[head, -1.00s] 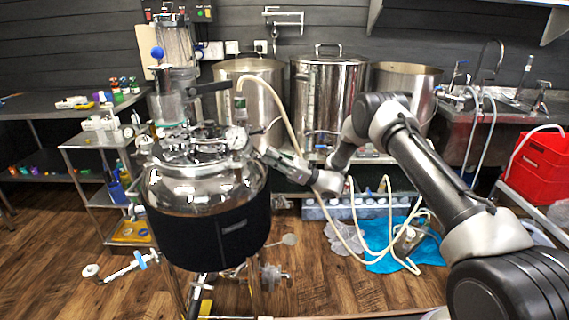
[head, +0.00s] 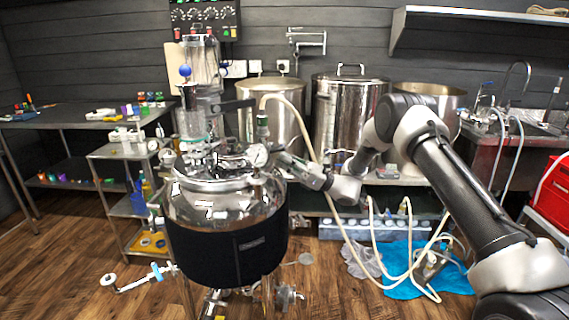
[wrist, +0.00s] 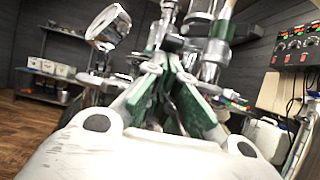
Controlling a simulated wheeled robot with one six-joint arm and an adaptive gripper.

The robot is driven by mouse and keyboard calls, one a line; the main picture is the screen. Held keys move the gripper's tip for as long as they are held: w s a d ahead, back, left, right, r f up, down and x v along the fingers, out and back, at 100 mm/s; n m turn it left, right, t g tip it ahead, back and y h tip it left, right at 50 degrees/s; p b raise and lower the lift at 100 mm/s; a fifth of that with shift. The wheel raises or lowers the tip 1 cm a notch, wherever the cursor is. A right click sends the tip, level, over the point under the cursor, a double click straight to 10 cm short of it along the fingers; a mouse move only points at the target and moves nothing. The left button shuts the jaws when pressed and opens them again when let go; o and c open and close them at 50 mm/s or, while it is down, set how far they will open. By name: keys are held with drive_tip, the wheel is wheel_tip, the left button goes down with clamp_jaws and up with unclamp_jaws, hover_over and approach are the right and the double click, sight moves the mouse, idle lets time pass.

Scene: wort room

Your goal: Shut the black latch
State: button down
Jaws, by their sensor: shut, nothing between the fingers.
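A steel vessel (head: 225,204) with a black jacket stands left of centre in the head view, with clamps and fittings crowded on its lid. A black bar (head: 236,104) sticks out to the right above the lid; I cannot tell whether it is the black latch or whether the latch is among the dark lid fittings. My gripper (head: 280,157) is at the right edge of the lid, close to a round gauge (head: 257,155). In the wrist view its green-padded fingers (wrist: 176,80) are shut and empty, pointing at blurred metal fittings. Contact cannot be told.
A pale hose (head: 304,135) runs down past my gripper to the floor. Steel pots (head: 350,115) stand behind on a bench. A small shelf cart (head: 123,152) is left of the vessel, a red crate (head: 550,197) far right. Wooden floor is free at front left.

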drive_tip(key=shift+r+h, duration=0.25)
drive_tip(key=shift+h, duration=0.25)
